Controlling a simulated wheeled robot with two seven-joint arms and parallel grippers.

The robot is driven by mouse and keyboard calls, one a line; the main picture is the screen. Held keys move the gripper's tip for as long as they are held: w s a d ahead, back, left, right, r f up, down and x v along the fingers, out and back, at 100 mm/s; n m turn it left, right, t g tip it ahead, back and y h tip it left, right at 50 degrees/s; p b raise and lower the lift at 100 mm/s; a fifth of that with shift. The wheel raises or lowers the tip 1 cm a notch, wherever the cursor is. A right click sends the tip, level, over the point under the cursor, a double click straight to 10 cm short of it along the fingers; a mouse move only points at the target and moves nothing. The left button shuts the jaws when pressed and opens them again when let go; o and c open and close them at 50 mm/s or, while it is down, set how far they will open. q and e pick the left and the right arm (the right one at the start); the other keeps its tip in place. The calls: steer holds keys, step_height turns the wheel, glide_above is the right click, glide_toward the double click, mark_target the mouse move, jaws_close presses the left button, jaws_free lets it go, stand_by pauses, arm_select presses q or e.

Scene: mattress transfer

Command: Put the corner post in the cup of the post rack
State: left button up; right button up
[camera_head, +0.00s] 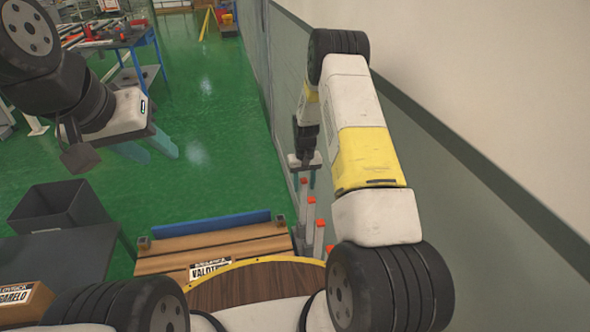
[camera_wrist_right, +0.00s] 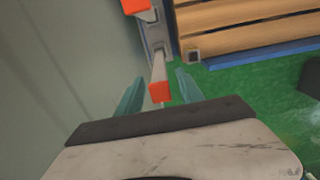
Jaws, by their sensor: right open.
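Several pale grey posts with orange tops stand upright in a row beside the right wall in the head view, one of them a post (camera_head: 310,212) near the row's middle. My right gripper (camera_head: 303,181) is at the far end of this row, pointing down. In the right wrist view its teal fingers (camera_wrist_right: 156,98) are open, with an orange-topped post (camera_wrist_right: 159,91) between them; I cannot tell whether they touch it. Another orange top (camera_wrist_right: 134,5) shows at the upper edge. The rack's cups are not clearly visible. My left gripper (camera_head: 150,148) is open and empty over the green floor.
A slatted wooden bed frame (camera_head: 215,243) with dark corner brackets (camera_head: 281,220) and a blue far edge lies left of the posts. A dark bin (camera_head: 60,205) and a grey table (camera_head: 60,260) stand at the left. The wall (camera_head: 480,190) runs close on the right.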

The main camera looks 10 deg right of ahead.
step_height(320, 180, up, 12)
steer(key=shift+f, duration=0.25)
steer(key=s+a+r+t, duration=0.1)
steer(key=s+r, duration=0.3)
steer(key=r, duration=0.4)
steer(key=s+r+t+y, duration=0.1)
steer(key=s+r, duration=0.3)
steer(key=r, duration=0.3)
steer(key=s+a+r+t, duration=0.1)
steer(key=s+r, duration=0.2)
steer(key=r, duration=0.5)
steer(key=s+a+r+t, duration=0.1)
steer(key=s+r, duration=0.2)
steer(key=s, duration=0.8)
steer(key=s+a+r+t+y, duration=0.1)
steer(key=s+r, duration=0.3)
steer(key=s, duration=0.7)
steer(key=shift+a+r+t, duration=0.25)
steer(key=shift+a+t, duration=0.15)
steer(key=shift+t, duration=0.2)
